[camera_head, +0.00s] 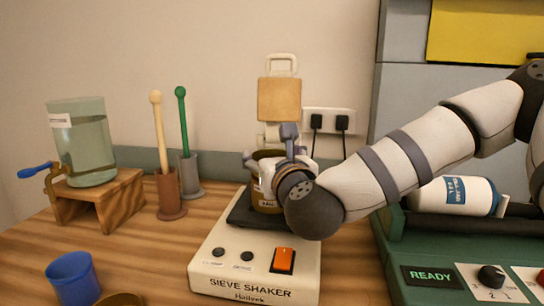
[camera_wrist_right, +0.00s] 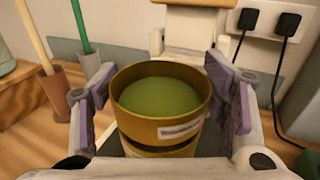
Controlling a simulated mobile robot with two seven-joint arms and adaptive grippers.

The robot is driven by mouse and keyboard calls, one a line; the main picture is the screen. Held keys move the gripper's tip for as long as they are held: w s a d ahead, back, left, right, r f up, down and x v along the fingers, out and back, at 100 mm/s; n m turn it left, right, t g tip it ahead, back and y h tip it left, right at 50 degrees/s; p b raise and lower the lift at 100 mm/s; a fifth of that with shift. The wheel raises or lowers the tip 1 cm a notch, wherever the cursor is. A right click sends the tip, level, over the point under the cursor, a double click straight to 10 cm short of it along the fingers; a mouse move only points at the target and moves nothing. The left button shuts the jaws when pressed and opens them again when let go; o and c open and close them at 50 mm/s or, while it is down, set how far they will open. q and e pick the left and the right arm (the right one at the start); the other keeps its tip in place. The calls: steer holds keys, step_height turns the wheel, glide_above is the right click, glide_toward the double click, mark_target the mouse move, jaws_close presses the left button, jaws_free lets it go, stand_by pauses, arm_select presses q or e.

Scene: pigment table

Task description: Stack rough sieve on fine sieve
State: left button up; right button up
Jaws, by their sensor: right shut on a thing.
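A brass-coloured sieve (camera_wrist_right: 145,120) with a green inner surface or fill and a white label shows in the wrist view. It sits level on, or just above, another brass-coloured ring (camera_wrist_right: 165,152); I cannot see whether they touch all round. The labels are too small to tell rough from fine. My right gripper (camera_wrist_right: 160,92) has its purple-padded fingers on both sides of the upper sieve and is shut on it. In the head view the brass stack (camera_head: 266,196), partly hidden by my right gripper (camera_head: 276,165), stands over the sieve shaker (camera_head: 220,245). My left gripper is not in view.
At left are a glass tank (camera_head: 85,145) on a wooden stand (camera_head: 118,200), two pestles in holders (camera_head: 168,195), and a blue cup (camera_head: 72,278). At right is a green unit (camera_head: 400,255) with a READY display and a white bottle (camera_head: 455,195). Plugs are on the wall behind.

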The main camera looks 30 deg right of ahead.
steer(key=shift+f, duration=0.6)
stand_by(0.7)
steer(key=o, duration=0.9)
